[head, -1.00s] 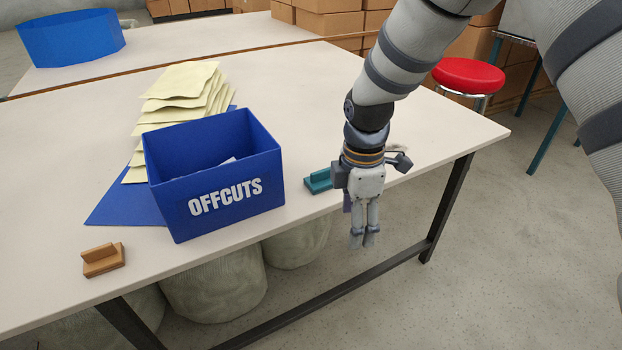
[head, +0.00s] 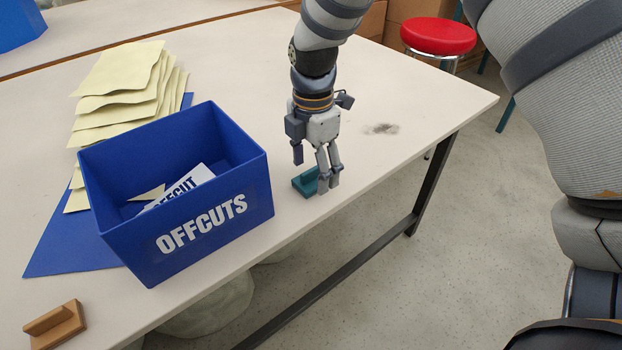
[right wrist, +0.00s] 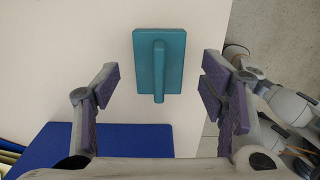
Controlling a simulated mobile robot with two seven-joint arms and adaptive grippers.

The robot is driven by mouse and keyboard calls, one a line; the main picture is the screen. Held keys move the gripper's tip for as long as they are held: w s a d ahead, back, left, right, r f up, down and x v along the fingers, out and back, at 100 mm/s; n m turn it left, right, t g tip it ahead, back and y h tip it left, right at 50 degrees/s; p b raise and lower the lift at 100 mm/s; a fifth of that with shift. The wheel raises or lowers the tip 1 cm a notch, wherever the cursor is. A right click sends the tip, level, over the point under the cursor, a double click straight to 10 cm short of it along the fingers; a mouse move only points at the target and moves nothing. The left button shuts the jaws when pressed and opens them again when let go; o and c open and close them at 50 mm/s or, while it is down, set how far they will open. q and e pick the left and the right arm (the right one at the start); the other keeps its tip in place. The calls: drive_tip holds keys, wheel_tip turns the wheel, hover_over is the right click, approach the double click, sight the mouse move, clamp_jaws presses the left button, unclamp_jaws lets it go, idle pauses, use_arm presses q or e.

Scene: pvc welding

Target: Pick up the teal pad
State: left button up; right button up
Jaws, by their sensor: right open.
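The teal pad (head: 306,182) lies on the table near its front edge, right of the blue bin, partly hidden behind my right gripper in the head view. In the right wrist view the teal pad (right wrist: 160,60) shows as a flat rectangle with a raised grip bar, ahead of and between the fingers. My right gripper (head: 315,172) points down just above the pad. In the right wrist view the right gripper (right wrist: 158,92) is open and empty, with its fingers wide apart on either side of the pad. My left gripper is not in view.
A blue OFFCUTS bin (head: 215,228) with scraps inside stands left of the pad. A brown wooden pad (head: 56,326) lies front left. Yellow sheets (head: 120,88) lie on a blue sheet (head: 60,240). A red stool (head: 438,37) stands behind. The table right of the gripper is clear.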

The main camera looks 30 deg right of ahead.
drive_tip(key=shift+f, duration=0.9)
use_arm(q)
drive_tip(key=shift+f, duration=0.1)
use_arm(e)
drive_tip(key=c, duration=1.1)
drive_tip(key=shift+o, duration=0.2)
drive_tip(key=shift+r, duration=0.1)
